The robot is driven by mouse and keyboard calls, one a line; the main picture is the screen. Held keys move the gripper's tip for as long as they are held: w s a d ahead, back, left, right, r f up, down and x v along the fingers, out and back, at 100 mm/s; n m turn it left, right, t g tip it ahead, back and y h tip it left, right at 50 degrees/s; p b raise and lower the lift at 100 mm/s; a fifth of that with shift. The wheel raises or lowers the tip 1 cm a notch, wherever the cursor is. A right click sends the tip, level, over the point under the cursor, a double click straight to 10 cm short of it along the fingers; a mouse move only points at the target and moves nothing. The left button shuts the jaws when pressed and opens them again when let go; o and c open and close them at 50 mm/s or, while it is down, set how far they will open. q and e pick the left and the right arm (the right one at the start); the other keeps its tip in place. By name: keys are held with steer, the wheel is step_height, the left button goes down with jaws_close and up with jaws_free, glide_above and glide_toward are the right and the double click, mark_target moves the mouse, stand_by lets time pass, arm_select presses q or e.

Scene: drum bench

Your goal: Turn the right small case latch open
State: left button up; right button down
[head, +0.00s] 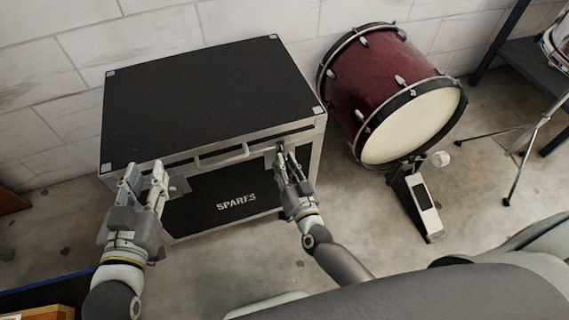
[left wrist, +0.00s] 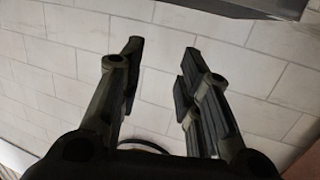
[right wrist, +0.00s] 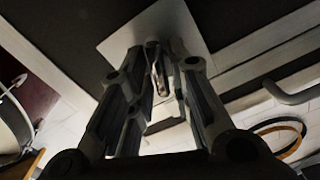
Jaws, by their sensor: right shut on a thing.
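The black "SPARES" case (head: 215,95) stands against the wall, with its lid down. My right gripper (head: 287,163) is at the right end of its front face. In the right wrist view that gripper (right wrist: 160,75) is shut on the right small case latch (right wrist: 155,60), a narrow metal lever on a pale plate. The fingers hide part of the latch. My left gripper (head: 145,178) is open and empty in front of the case's left end, beside the left latch plate (head: 179,186). In the left wrist view there is nothing between its fingers (left wrist: 162,62).
The case handle (head: 222,156) lies between the two grippers. A dark red bass drum (head: 400,95) with a pedal (head: 424,205) stands to the right of the case. A cymbal or drum stand (head: 528,140) is at the far right. Bare floor lies between the case and my body.

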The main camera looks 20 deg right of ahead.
arm_select(q)
step_height(320, 180, up, 6)
steer(key=t+h+b, duration=0.1)
steer(key=t, duration=0.2)
steer(key=shift+d+r+t+b, duration=0.2)
steer(key=shift+d+t+b, duration=0.1)
steer(key=shift+d+t, duration=0.15)
arm_select(e)
steer(key=shift+d+f+m, duration=0.1)
steer(key=shift+f+m, duration=0.1)
steer(key=shift+m, duration=3.4)
steer(key=shift+d+f+m, duration=0.1)
steer(key=shift+f+m, duration=0.05)
steer(key=shift+m, duration=3.45)
steer(key=c, duration=1.5)
jaws_free()
arm_select(q)
steer(key=shift+w, duration=0.1)
arm_select(e)
steer(key=s, duration=1.2)
steer(key=shift+d, duration=0.2)
